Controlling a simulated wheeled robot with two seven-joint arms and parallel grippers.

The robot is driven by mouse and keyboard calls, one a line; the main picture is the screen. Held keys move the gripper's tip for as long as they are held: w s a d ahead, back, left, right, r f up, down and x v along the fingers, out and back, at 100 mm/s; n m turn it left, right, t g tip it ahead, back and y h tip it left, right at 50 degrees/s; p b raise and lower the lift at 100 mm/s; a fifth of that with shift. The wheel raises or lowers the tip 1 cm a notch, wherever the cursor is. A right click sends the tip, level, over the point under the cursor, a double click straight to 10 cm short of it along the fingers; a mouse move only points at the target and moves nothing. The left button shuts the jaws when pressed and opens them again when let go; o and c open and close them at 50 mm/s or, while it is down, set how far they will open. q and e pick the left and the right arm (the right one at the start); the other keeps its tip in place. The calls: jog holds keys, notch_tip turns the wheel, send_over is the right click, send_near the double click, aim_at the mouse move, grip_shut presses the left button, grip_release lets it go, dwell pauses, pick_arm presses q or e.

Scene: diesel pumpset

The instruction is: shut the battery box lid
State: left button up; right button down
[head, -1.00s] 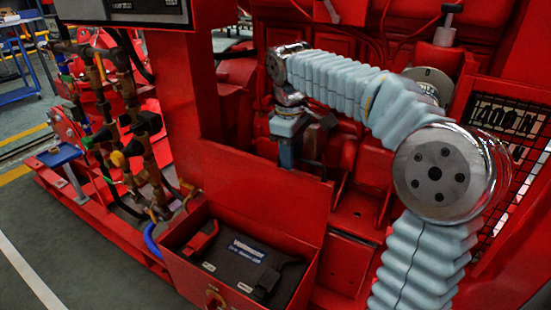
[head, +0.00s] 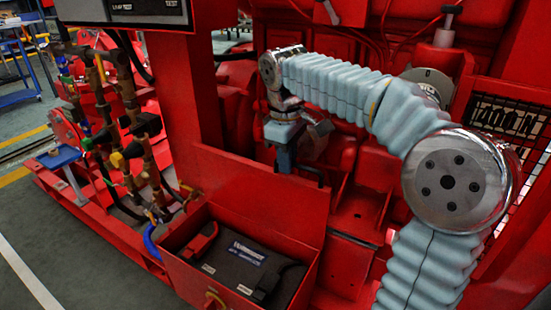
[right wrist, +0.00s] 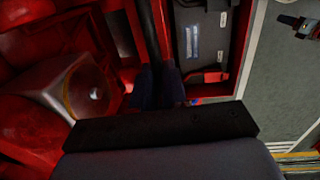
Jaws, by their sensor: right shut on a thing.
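The red battery box (head: 185,275) is open at the lower middle of the head view, with a black battery (head: 245,262) inside. Its red lid (head: 250,195) stands raised along the back side of the box. My right gripper (head: 285,162) reaches down to the lid's upper edge and is shut on the lid there; the exact contact is partly hidden. In the right wrist view, the dark fingers (right wrist: 160,85) are close together beside the open box, and the battery (right wrist: 207,35) shows to their right. My left gripper is not in view.
Red engine parts and framework stand close behind and right of the box. A red post (head: 185,90) rises behind the lid. Pipes and valves (head: 130,150) stand at left. Grey floor (head: 70,245) is clear at lower left.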

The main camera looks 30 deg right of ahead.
jog(key=shift+a+f, duration=0.1)
jog(key=shift+a, duration=0.05)
jog(key=shift+s+a+f, duration=0.15)
jog(key=shift+s+a, duration=0.35)
jog(key=shift+a, duration=0.25)
jog(key=shift+a+b, duration=0.1)
jog(key=shift+b, duration=0.2)
jog(key=shift+s+a+f, duration=0.15)
jog(key=shift+s+a, duration=0.3)
jog(key=shift+a, duration=0.4)
jog(key=shift+s+a+f+b, duration=0.2)
jog(key=shift+s+a+b, duration=0.25)
jog(key=shift+a, duration=0.35)
jog(key=shift+a, duration=0.1)
